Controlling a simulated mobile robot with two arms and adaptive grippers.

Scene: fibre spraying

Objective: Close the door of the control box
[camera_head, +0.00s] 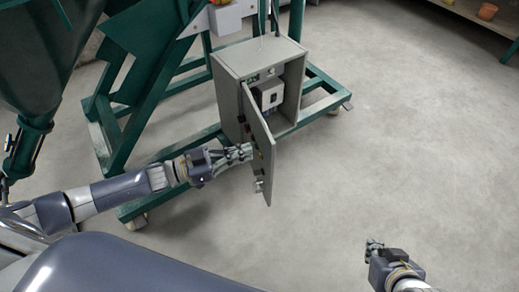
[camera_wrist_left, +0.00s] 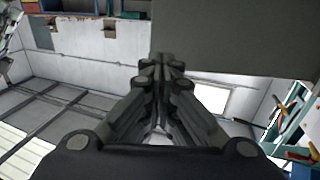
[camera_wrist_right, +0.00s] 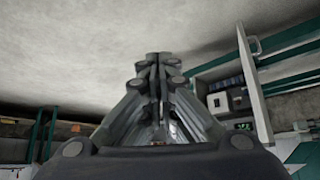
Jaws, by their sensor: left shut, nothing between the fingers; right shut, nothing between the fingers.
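The grey control box (camera_head: 262,88) stands on the green frame, with its front open and a white device (camera_head: 269,95) inside. Its door (camera_head: 259,140) is hinged at the box's left front edge and stands wide open toward me. My left gripper (camera_head: 248,152) is shut and empty, with its fingertips at the outer face of the door; I cannot tell if they touch. In the left wrist view the shut fingers (camera_wrist_left: 161,60) reach a dark flat panel (camera_wrist_left: 235,35). My right gripper (camera_head: 373,245) is shut and empty, low at the right, away from the box. Its fingers (camera_wrist_right: 158,62) show in the right wrist view.
A green wheeled frame (camera_head: 312,99) carries the box, with a caster (camera_head: 136,222) near my left arm. A dark green hopper (camera_head: 40,65) stands at the left. The concrete floor (camera_head: 410,130) on the right is clear. A shelf with pots (camera_head: 487,11) is at the far right.

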